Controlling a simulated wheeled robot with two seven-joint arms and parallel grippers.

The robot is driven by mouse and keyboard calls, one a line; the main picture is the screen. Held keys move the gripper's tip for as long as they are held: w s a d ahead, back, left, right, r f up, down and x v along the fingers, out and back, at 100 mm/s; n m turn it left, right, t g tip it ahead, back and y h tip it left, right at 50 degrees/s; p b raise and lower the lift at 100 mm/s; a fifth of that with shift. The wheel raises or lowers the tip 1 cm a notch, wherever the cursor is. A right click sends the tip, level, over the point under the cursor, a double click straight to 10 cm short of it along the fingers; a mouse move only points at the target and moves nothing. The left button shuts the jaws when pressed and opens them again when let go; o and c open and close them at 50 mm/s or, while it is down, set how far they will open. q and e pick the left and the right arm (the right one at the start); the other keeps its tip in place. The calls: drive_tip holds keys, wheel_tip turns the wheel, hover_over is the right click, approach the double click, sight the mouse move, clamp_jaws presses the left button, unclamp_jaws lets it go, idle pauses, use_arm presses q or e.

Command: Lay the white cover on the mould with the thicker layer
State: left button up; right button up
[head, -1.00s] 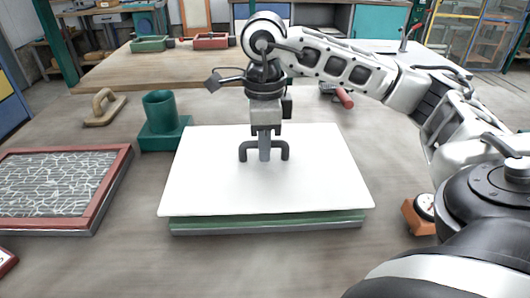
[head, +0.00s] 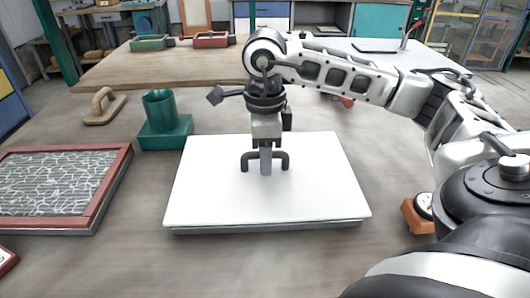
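The white cover (head: 225,195) lies flat over the green mould (head: 345,223), of which only a thin green edge and a grey base show along the front. A dark grey handle (head: 282,160) stands at the cover's middle. My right gripper (head: 265,162) points straight down and is shut on this handle. A red-framed mould (head: 118,180) sits at the left, uncovered, with a layer of pale fibres (head: 50,182) on its dark inside. My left gripper is not in view.
A green cup on a green block (head: 163,135) stands just behind the cover's left side. A wooden-handled float (head: 103,106) lies at the back left. A round gauge on an orange base (head: 418,215) is at the right, near my arm.

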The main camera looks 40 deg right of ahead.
wheel_tip(320, 180, up, 12)
drive_tip(key=p, duration=0.2)
idle(0.7)
